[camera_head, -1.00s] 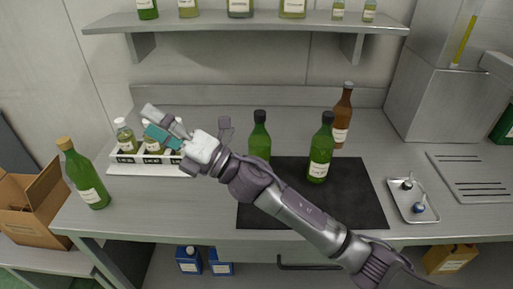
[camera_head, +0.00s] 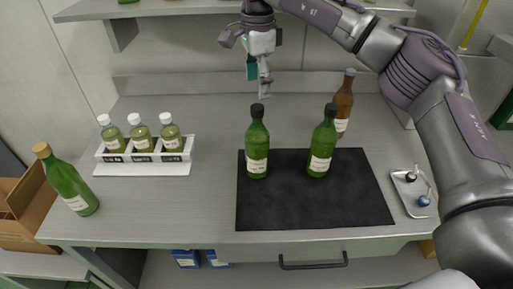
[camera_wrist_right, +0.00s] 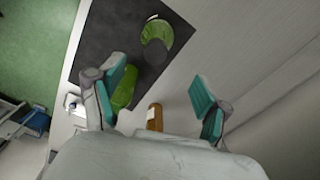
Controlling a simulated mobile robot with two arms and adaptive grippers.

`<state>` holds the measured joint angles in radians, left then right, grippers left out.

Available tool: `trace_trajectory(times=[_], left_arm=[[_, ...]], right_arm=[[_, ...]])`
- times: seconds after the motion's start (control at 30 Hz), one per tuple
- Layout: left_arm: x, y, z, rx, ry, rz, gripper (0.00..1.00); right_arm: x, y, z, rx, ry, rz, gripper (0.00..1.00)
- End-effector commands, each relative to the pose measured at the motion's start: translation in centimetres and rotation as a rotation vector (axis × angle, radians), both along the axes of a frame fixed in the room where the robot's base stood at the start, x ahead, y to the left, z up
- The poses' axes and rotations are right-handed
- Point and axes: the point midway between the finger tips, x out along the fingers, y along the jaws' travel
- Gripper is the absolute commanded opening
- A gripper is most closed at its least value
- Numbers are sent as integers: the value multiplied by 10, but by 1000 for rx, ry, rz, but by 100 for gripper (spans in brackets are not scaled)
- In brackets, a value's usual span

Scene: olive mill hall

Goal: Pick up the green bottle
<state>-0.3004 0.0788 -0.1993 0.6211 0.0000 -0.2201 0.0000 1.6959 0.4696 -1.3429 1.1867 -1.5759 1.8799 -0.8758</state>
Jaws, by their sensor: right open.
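Two green bottles with dark caps and pale labels stand upright on a black mat (camera_head: 310,210): a left one (camera_head: 257,152) and a right one (camera_head: 323,147). A third green bottle (camera_head: 67,183) with a cork-coloured top stands at the counter's left edge. My right gripper (camera_head: 259,84) is open and empty, above and apart from the left mat bottle. In the right wrist view, a green bottle seen from above (camera_wrist_right: 157,36) lies beyond the open fingers (camera_wrist_right: 160,88). Another green bottle (camera_wrist_right: 124,90) is partly hidden by the left finger. My left gripper is not in view.
A brown bottle (camera_head: 343,104) stands behind the right mat bottle. A white rack (camera_head: 145,168) with three small bottles is at left. A metal tray (camera_head: 408,198) with small items lies right of the mat. A shelf (camera_head: 170,8) overhangs the back. Counter between rack and mat is clear.

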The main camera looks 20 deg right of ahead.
Motion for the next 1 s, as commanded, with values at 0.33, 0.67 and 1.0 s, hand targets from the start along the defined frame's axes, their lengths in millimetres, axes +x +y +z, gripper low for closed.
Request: trace_trajectory(times=[0.33,0.67,1.0], left_arm=[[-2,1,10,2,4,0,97],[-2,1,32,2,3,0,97],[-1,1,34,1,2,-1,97]], right_arm=[[-1,1,-47,4,0,0,76],[-9,4,-86,5,3,0,76],[-8,4,-101,5,-1,1,76]])
